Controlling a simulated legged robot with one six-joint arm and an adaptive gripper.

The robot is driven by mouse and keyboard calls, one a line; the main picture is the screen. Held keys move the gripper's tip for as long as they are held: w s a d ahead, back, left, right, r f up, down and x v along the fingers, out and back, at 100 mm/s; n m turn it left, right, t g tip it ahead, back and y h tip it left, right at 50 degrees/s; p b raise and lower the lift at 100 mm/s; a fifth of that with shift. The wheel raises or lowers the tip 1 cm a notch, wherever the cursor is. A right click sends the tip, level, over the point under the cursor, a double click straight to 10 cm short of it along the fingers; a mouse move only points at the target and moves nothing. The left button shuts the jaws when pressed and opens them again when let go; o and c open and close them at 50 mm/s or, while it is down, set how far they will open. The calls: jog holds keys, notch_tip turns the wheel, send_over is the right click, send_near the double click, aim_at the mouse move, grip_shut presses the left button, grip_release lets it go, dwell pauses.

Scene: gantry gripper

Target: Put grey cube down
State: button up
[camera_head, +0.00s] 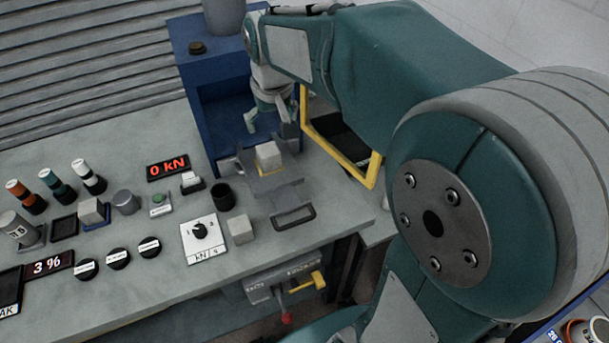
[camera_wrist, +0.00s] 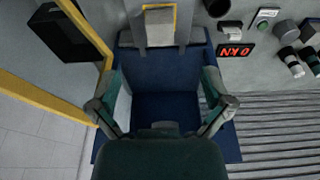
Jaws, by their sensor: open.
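A grey cube (camera_head: 268,155) sits on a small plate with a yellow edge, in front of the blue machine. A grey block framed in yellow, apparently this cube (camera_wrist: 159,27), shows at the top of the wrist view. My gripper (camera_head: 269,117) is open and empty, behind and above the cube, apart from it. In the wrist view its fingers (camera_wrist: 161,103) are spread over the blue machine, with nothing between them. A second grey cube (camera_head: 240,229) stands on the bench near the dial, and a third (camera_head: 91,211) sits on a blue pad at left.
The blue machine (camera_head: 190,32) rises behind the plate, and a yellow frame (camera_head: 338,150) stands to the right. A red "0 kN" display (camera_head: 168,167), a dark cup (camera_head: 223,196), a dial panel (camera_head: 200,239) and several knobs occupy the bench. A dark handle (camera_head: 293,217) lies near the front edge.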

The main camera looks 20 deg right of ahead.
jog(key=s+t, duration=0.3)
jog(key=s, duration=1.6)
dwell(0.4)
